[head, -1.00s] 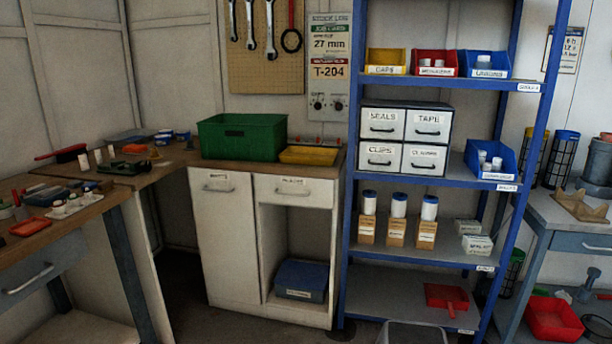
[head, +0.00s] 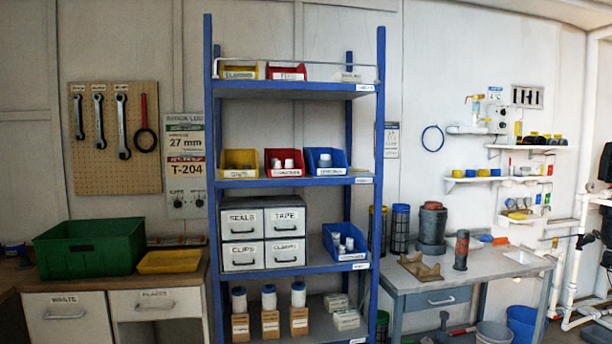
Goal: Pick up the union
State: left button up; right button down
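A blue bin (head: 334,172) on the shelf rack's middle shelf holds a white fitting (head: 325,160). Its label is blurred now; in the earlier view it seems to read "UNIONS". A second blue bin (head: 349,254) on the shelf below holds several white and grey fittings (head: 343,244). I cannot tell from these frames which fitting is the union. Neither of my grippers is in view.
The blue shelf rack (head: 213,130) also holds a red bin (head: 284,172), yellow bins, a drawer cabinet (head: 264,232) and filter boxes. A workbench (head: 455,275) with canisters stands to the right. A green crate (head: 90,245) stands on the left counter.

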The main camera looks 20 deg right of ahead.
aim_at(325, 162)
jog(key=i+l, duration=0.1)
jog(key=l, duration=0.45)
jog(key=i+l, duration=0.1)
jog(key=l, duration=0.45)
jog(key=i+l, duration=0.1)
jog(key=l, duration=0.45)
jog(key=i+l, duration=0.1)
jog(key=l, duration=0.45)
jog(key=i+l+u, duration=0.1)
jog(key=l, duration=0.45)
